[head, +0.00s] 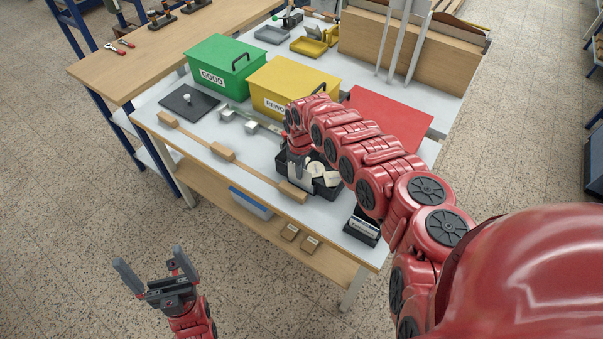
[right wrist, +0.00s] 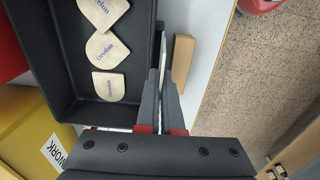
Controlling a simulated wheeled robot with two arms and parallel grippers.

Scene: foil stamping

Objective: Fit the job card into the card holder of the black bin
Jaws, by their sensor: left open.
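The black bin (head: 330,191) stands near the front edge of the table, with several cream printed tags in it. The right wrist view shows its inside and dark wall (right wrist: 115,113). My right gripper (head: 297,172) is at the bin's front-left side, pointing down. In the right wrist view its fingers (right wrist: 163,92) are close together beside the bin's outer wall, around a thin white edge that looks like the job card (right wrist: 163,55). The card holder cannot be made out clearly. My left gripper (head: 150,265) is open and empty, low in front of the table.
A wooden rail with blocks (head: 222,152) runs along the table's front edge, close to the right gripper. A black labelled box (head: 362,227) stands at the front right corner.

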